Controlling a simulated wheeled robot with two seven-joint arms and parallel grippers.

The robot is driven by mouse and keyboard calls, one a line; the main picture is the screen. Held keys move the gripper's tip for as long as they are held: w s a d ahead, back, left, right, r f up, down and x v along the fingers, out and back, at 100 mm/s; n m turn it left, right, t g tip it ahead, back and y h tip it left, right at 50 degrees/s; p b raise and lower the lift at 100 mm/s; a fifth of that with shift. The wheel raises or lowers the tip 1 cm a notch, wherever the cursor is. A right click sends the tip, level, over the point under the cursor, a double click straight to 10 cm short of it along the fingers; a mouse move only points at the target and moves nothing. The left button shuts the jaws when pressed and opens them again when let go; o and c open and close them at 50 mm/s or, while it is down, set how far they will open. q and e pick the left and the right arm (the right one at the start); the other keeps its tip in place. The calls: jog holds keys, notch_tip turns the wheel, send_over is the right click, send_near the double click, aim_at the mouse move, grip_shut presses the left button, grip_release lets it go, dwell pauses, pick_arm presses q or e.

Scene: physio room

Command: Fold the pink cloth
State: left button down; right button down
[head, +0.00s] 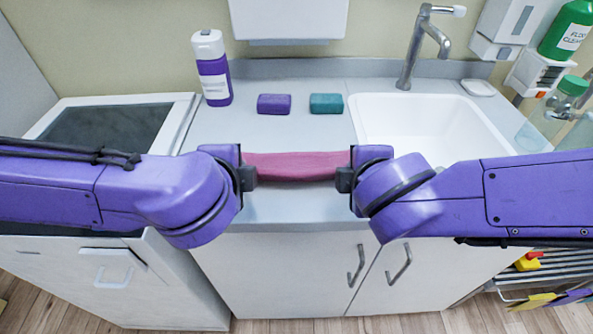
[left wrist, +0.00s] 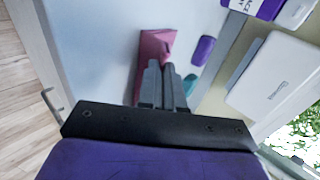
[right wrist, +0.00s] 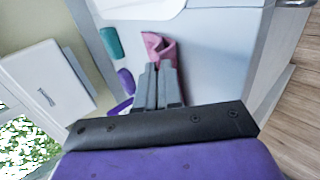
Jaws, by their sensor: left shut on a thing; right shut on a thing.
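The pink cloth (head: 297,166) is stretched as a narrow band between my two grippers in the head view, over the front part of the counter. My left gripper (head: 250,177) is shut on its left end, and my right gripper (head: 344,178) is shut on its right end. In the left wrist view the cloth (left wrist: 152,52) spreads out beyond the closed fingers (left wrist: 166,68). In the right wrist view the cloth (right wrist: 158,47) bunches up at the closed fingertips (right wrist: 160,66). Whether the cloth touches the counter is hard to tell.
A purple block (head: 274,104) and a teal block (head: 326,104) lie behind the cloth. A white and purple bottle (head: 213,72) stands at the back left. The sink (head: 430,112) with its tap (head: 420,50) is on the right. The counter's front edge (head: 290,225) is close.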

pick_arm(q)
jog(key=shift+s+f+t, duration=0.15)
jog(key=shift+f+t, duration=0.15)
jog(key=shift+f, duration=0.1)
pick_arm(e)
jog(key=shift+s+f+t, duration=0.15)
jog(key=shift+f+t, duration=0.15)
jog(key=shift+f, duration=0.1)
pick_arm(q)
jog(key=shift+d, duration=0.1)
pick_arm(e)
jog(key=shift+d, duration=0.1)
pick_arm(q)
jog(key=shift+s, duration=0.1)
jog(key=c, duration=1)
grip_release()
pick_arm(e)
jog(key=c, duration=1)
grip_release()
